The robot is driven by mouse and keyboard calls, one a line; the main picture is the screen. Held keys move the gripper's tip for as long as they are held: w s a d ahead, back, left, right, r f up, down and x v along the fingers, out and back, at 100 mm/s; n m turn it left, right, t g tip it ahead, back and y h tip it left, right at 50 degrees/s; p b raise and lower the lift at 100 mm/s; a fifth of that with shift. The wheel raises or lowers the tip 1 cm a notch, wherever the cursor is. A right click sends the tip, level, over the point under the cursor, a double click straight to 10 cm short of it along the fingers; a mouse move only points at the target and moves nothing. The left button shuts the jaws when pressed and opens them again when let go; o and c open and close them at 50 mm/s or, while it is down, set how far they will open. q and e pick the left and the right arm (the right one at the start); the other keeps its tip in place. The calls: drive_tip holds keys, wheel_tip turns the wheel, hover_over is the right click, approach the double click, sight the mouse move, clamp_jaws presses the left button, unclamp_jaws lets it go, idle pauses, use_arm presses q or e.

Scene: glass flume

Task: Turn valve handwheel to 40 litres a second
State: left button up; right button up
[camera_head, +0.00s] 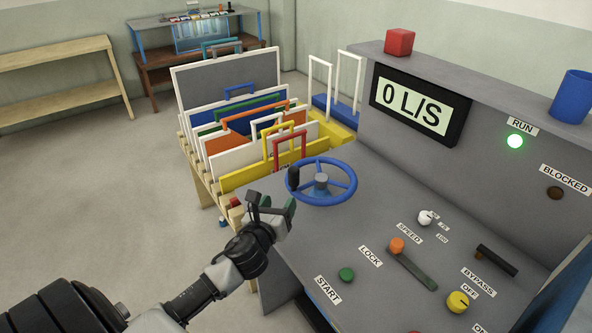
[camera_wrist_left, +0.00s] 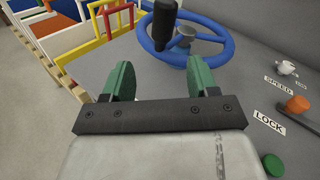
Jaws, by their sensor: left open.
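The blue valve handwheel (camera_head: 349,184) is mounted on the grey console, with a black knob (camera_head: 294,178) standing up from its left rim. It also shows at the top of the left wrist view (camera_wrist_left: 222,50), with the black knob (camera_wrist_left: 164,22) ahead of the fingers. The display (camera_head: 415,108) reads 0 L/S. My left gripper (camera_head: 272,205) is open and empty, at the console's left edge, just short of the wheel and apart from it. Its green fingers (camera_wrist_left: 163,82) point toward the wheel. My right gripper is not in view.
The console carries an orange lever knob (camera_head: 397,244), a white speed knob (camera_head: 425,217), a green start button (camera_head: 346,274), a yellow knob (camera_head: 458,302) and a black bypass handle (camera_head: 497,260). The green RUN lamp (camera_head: 515,141) is lit. A rack of coloured panels (camera_head: 225,122) stands behind, left of the wheel.

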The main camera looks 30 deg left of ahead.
sight(296, 170)
use_arm(q)
drive_tip(key=w+m, duration=0.1)
drive_tip(key=w, duration=0.3)
drive_tip(key=w+a+r+m+p, duration=0.1)
drive_tip(key=w, duration=0.3)
drive_tip(key=w+a+m+t, duration=0.1)
drive_tip(key=w, duration=0.2)
drive_tip(key=shift+w+a+r+h, duration=0.2)
drive_tip(key=shift+w+r+h, duration=0.2)
clamp_jaws()
